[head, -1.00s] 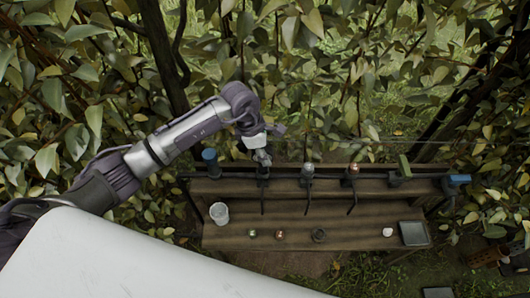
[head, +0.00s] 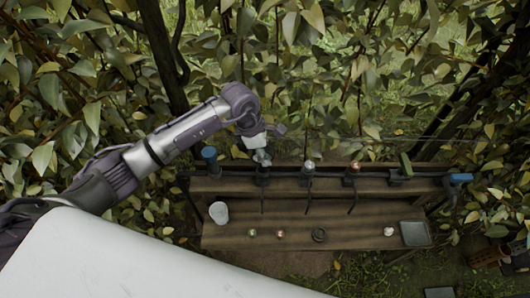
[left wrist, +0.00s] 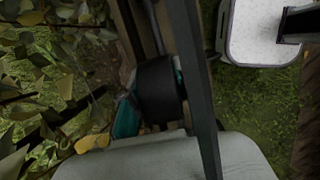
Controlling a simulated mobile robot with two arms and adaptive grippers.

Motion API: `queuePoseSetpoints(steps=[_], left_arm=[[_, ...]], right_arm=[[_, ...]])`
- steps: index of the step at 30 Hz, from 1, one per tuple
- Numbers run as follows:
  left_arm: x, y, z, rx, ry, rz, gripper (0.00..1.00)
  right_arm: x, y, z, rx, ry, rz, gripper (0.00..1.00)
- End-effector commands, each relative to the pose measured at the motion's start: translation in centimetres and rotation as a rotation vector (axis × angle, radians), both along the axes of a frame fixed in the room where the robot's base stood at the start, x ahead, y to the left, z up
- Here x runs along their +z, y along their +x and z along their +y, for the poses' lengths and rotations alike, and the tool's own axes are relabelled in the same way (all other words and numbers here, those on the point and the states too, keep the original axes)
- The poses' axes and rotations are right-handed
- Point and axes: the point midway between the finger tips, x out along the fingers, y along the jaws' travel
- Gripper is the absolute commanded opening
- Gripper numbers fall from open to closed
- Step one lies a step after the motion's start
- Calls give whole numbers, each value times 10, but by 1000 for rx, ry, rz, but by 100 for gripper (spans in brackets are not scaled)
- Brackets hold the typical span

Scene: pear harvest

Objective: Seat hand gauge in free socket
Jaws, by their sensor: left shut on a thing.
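My left gripper (head: 262,158) is at the left part of the wooden rack, pointing down just above a dark socket (head: 262,172). It is shut on the hand gauge, mostly hidden by the fingers in the head view. A dark shaft (head: 263,198) hangs below that socket; I cannot tell if it belongs to the gauge. In the left wrist view a black round part with teal pieces (left wrist: 127,116) shows beyond a grey pad; I cannot tell whether it is held. My right gripper is not in view.
The rack (head: 236,187) also bears a blue-topped tool (head: 210,155), a silver-topped one (head: 308,167), a copper-topped one (head: 353,168), a green one (head: 405,164) and a blue one (head: 460,178). Foliage crowds behind.

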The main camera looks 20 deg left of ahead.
Motion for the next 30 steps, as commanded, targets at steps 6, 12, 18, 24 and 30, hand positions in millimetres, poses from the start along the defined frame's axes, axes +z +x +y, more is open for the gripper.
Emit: queuePoseSetpoints(steps=[6, 12, 18, 24, 30], left_arm=[[-4, 0, 0, 0, -1, -1, 0], [-4, 0, 0, 0, 0, -1, 51], [-4, 0, 0, 0, 0, 0, 60], [-2, 0, 1, 0, 0, -1, 60], [25, -1, 8, -1, 1, -5, 60]], right_arm=[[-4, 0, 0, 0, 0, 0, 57], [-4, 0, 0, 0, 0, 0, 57], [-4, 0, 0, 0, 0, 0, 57], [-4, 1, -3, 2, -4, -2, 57], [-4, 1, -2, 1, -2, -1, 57]])
